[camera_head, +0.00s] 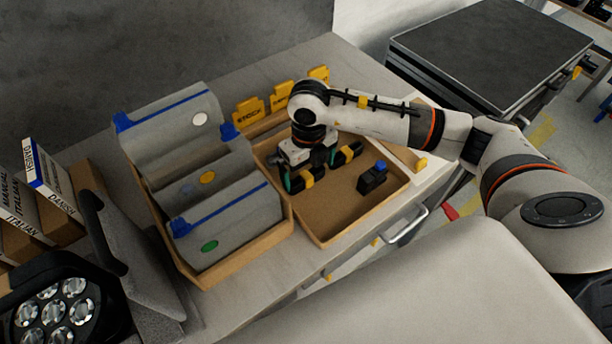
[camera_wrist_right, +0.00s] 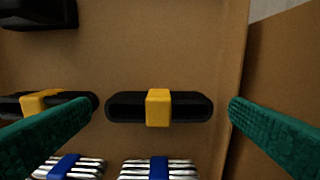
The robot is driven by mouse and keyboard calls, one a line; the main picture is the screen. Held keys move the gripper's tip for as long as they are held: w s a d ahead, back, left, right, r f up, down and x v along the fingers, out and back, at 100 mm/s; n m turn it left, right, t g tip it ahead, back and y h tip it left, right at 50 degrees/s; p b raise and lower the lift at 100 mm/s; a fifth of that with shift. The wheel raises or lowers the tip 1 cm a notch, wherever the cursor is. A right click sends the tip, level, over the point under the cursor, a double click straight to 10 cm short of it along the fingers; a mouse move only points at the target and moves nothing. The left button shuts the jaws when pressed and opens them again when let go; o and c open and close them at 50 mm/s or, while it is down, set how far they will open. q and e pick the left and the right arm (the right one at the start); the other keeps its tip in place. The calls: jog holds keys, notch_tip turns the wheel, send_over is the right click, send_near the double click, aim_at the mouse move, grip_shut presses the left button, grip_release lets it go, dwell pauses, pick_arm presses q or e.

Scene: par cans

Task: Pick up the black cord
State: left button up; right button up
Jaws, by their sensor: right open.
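A black cord (camera_wrist_right: 125,107), bundled into a flat oval with a yellow band, lies on the tray floor in the right wrist view. It also shows in the head view (camera_head: 306,179). My right gripper (camera_head: 310,168) is open above it, pointing down, with its teal fingers (camera_wrist_right: 164,103) on either side of the bundle; I cannot tell the remaining height. A second black cord (camera_wrist_right: 80,97) with a yellow band lies beyond the left finger, partly hidden by it; it also shows in the head view (camera_head: 350,152). My left gripper is not in view.
The cardboard tray (camera_head: 335,238) also holds a black item with a blue top (camera_head: 373,177) and silvery bundles with blue bands (camera_wrist_right: 160,166). A box of grey dividers (camera_head: 190,270) stands directly left. A par can (camera_head: 55,310) is at the lower left. Yellow labels (camera_head: 249,110) stand behind.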

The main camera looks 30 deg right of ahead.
aim_at(308, 176)
jog(key=f, duration=0.3)
jog(key=shift+w+f+p, duration=0.2)
jog(key=shift+f+p, duration=0.15)
jog(key=shift+p, duration=0.05)
jog(key=shift+f, duration=0.3)
pick_arm(q)
jog(key=shift+w+r, duration=0.55)
jog(key=shift+r, duration=0.05)
pick_arm(e)
jog(key=shift+c, duration=0.6)
jog(key=c, duration=0.6)
pick_arm(q)
jog(key=shift+s, duration=0.2)
pick_arm(e)
jog(key=shift+o, duration=0.2)
jog(key=shift+r, duration=0.15)
